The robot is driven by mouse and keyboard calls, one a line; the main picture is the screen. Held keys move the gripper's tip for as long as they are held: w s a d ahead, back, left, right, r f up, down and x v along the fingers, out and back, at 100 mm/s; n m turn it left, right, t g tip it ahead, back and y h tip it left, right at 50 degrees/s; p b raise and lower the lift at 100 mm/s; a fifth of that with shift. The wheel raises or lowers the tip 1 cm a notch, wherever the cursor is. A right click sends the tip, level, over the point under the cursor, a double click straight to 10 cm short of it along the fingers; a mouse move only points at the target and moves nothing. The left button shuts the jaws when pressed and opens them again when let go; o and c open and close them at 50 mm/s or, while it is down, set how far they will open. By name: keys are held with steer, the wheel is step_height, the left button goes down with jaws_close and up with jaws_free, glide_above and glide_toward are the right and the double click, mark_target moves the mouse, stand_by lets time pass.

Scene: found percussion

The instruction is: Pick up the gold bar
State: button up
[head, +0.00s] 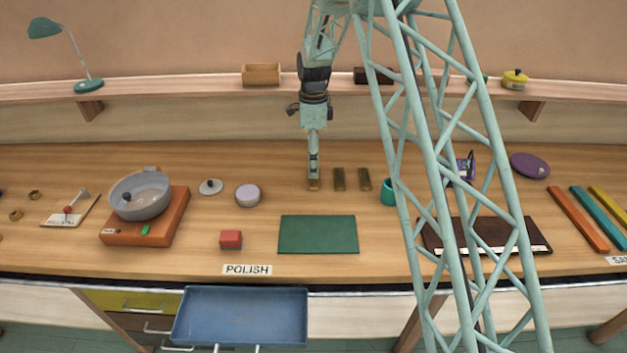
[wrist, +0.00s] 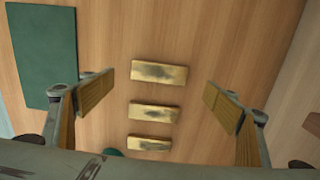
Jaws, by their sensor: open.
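Three gold bars with dark smudges lie apart in a row on the wooden bench. In the wrist view they are the top bar (wrist: 159,73), the middle bar (wrist: 155,112) and the bottom bar (wrist: 150,143). In the head view the middle bar (head: 339,180) and the right bar (head: 364,180) show clearly; the left one is mostly hidden by my gripper (head: 314,183). My gripper (wrist: 158,92) is open and empty above the bars, with its tan-padded fingers to either side of the row in the wrist view. It points down over the left end of the row.
A green mat (head: 318,234) lies in front of the bars. A teal cup (head: 389,192) stands close to the right bar. A red block (head: 231,239) and a grey round tin (head: 247,195) sit to the left. A blue drawer (head: 240,315) is pulled out below the front edge.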

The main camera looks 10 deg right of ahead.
steer(key=shift+f, duration=0.6)
steer(key=shift+f, duration=2.6)
steer(key=shift+s, duration=0.1)
steer(key=c, duration=1.3)
steer(key=shift+r, duration=0.2)
